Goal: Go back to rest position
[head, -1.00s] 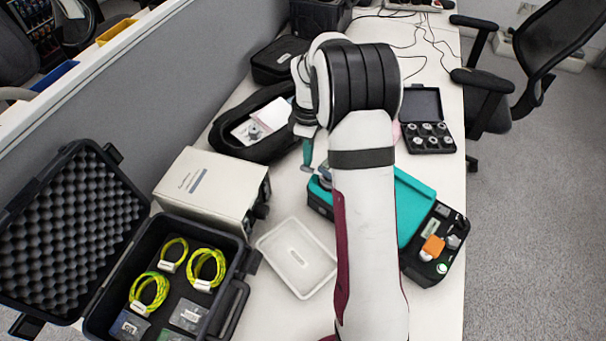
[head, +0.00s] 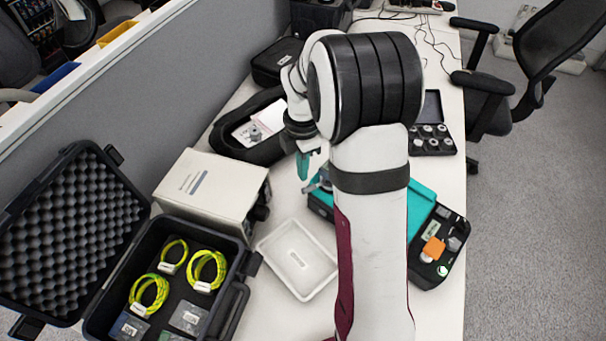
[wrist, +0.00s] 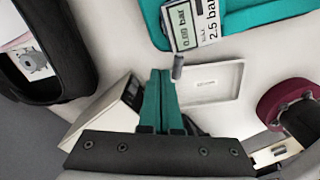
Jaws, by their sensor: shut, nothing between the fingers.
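My gripper (head: 304,165) hangs above the table between the grey-white box and the teal-topped case in the head view. In the wrist view its two teal fingers (wrist: 159,100) are together with nothing between them. The teal-topped case (head: 424,207) stands to the right, partly hidden behind my arm. In the wrist view the teal case (wrist: 262,22) carries a gauge (wrist: 186,32) reading 0.09 bar beside a 2.5 bar label. My forearm covers the middle of the table in the head view.
A white tray (head: 324,271) lies empty on the table. The grey-white box (head: 200,192) stands left of it, near an open black case (head: 232,275) with yellow-green cable loops. A small black case (head: 447,146) with several metal parts sits at the right edge.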

